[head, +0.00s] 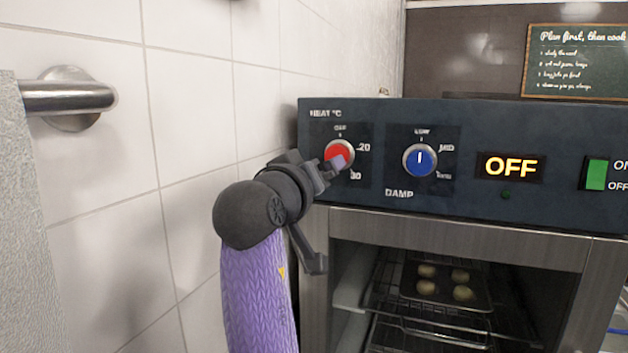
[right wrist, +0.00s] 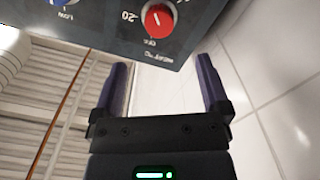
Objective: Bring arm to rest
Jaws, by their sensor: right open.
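My right gripper (head: 332,168) is in front of the red heat knob (head: 340,151) at the left of the oven's control panel (head: 480,125). In the head view its fingertips overlap the knob's lower part. The right wrist view shows the gripper (right wrist: 162,78) open and empty, its two dark fingers apart. There the red knob (right wrist: 158,20) appears upside down beyond the fingertips, not between them. The knob's white mark points roughly toward its OFF label. My purple-sleeved right arm reaches up from the bottom of the head view. My left gripper is not in view.
A white tiled wall (head: 190,80) is close to the left of my arm. A metal rail (head: 70,96) juts out at the far left. The panel also has a blue damp knob (head: 420,161), an OFF display (head: 510,167) and a green switch (head: 596,173). Buns lie on a tray (head: 448,300) inside.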

